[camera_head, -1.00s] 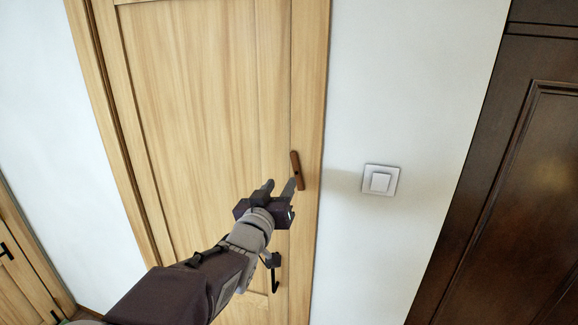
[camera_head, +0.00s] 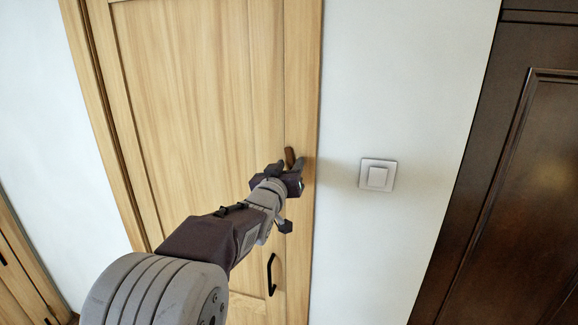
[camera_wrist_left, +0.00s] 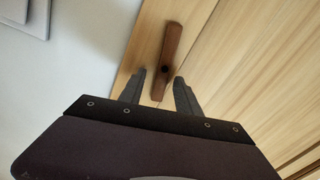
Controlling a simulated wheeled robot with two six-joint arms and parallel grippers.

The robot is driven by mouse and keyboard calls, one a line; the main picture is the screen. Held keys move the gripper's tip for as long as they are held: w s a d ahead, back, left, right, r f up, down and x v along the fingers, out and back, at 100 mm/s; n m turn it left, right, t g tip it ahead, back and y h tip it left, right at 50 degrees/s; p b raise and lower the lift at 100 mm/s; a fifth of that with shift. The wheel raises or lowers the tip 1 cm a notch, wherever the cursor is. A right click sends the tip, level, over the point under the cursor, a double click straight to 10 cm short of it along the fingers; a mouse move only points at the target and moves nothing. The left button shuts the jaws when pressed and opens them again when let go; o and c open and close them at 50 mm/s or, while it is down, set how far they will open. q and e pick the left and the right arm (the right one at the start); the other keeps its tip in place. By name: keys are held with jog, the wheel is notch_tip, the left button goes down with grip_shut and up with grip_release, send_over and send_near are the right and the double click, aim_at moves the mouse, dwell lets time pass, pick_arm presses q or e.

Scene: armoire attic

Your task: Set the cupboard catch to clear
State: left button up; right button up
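The cupboard catch is a brown wooden bar (camera_head: 289,156) near the right edge of the light wood door (camera_head: 190,90). In the left wrist view the catch (camera_wrist_left: 171,50) is a slightly tilted bar with a dark pivot near its middle. My left gripper (camera_head: 296,166) is at the catch and hides its lower part in the head view. In the left wrist view its two fingers (camera_wrist_left: 160,82) are apart, one on each side of the catch's near end. I cannot tell whether either finger touches it. My right gripper is not in view.
A black door handle (camera_head: 271,274) sits below my left arm. A white light switch (camera_head: 377,175) is on the white wall to the right, and a dark panelled door (camera_head: 500,200) stands further right. The wall between is bare.

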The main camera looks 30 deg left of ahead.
pick_arm(q)
jog(key=shift+a, duration=0.2)
grip_shut()
jog(key=m+b, duration=0.2)
jog(key=b, duration=0.1)
jog(key=shift+d+f, duration=0.25)
jog(key=shift+r+m, duration=0.1)
jog(key=shift+m, duration=0.2)
jog(key=shift+r, duration=0.15)
jog(key=shift+o, duration=0.7)
grip_release()
jog(key=shift+w, duration=0.1)
